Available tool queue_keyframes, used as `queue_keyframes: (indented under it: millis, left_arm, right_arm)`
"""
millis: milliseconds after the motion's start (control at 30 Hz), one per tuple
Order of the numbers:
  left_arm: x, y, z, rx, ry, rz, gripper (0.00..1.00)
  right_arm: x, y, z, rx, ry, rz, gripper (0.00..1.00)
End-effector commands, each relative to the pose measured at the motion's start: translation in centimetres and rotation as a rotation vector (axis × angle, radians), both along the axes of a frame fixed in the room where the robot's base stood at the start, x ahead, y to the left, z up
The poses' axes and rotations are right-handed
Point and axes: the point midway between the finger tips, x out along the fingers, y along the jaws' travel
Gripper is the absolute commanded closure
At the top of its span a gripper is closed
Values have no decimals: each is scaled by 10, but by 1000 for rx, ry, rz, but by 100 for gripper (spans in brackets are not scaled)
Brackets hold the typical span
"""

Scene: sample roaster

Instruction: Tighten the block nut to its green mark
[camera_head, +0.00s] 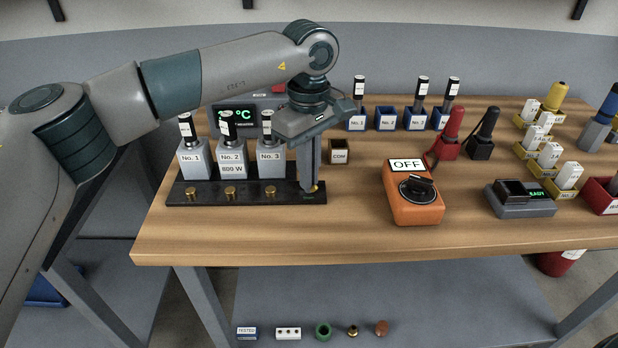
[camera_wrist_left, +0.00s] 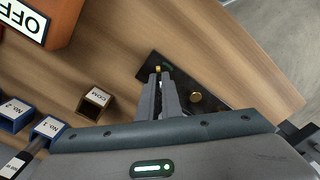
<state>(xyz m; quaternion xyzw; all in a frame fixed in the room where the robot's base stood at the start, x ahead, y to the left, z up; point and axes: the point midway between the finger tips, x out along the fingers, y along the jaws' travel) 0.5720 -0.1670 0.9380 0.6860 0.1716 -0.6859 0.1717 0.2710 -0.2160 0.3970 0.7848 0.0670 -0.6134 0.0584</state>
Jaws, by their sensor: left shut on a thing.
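My left gripper (camera_head: 314,186) points straight down at the right end of the black rail (camera_head: 250,199). Its fingers are shut on the small brass block nut (camera_wrist_left: 158,69), which shows at the fingertips in the left wrist view; the fingers hide most of it. A small green mark (camera_wrist_left: 168,67) lies on the rail right beside the nut. Whether the nut lines up with the mark is too small to tell. The left gripper also shows in the left wrist view (camera_wrist_left: 160,76). My right gripper is not in view.
Grey blocks No. 1 (camera_head: 194,160), No. 2 (camera_head: 232,160) and No. 3 (camera_head: 271,160) stand on the rail, with brass knobs (camera_head: 230,192) in front. A COM box (camera_head: 339,153) stands just right of the gripper. An orange OFF switch box (camera_head: 413,205) stands further right.

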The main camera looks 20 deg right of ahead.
Motion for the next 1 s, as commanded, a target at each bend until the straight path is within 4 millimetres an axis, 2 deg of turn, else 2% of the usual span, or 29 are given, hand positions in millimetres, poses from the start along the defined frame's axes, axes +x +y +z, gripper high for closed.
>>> queue_keyframes:
  millis: [33,400,700,1000]
  left_arm:
    - [0,1,-4,4,1,-45,100]
    - [0,1,-3,3,3,-396,100]
    - [0,1,-2,2,2,-635,100]
    - [0,0,-1,2,2,-755,100]
  right_arm:
    - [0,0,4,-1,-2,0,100]
    - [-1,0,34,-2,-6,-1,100]
    - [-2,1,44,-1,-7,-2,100]
    - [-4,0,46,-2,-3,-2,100]
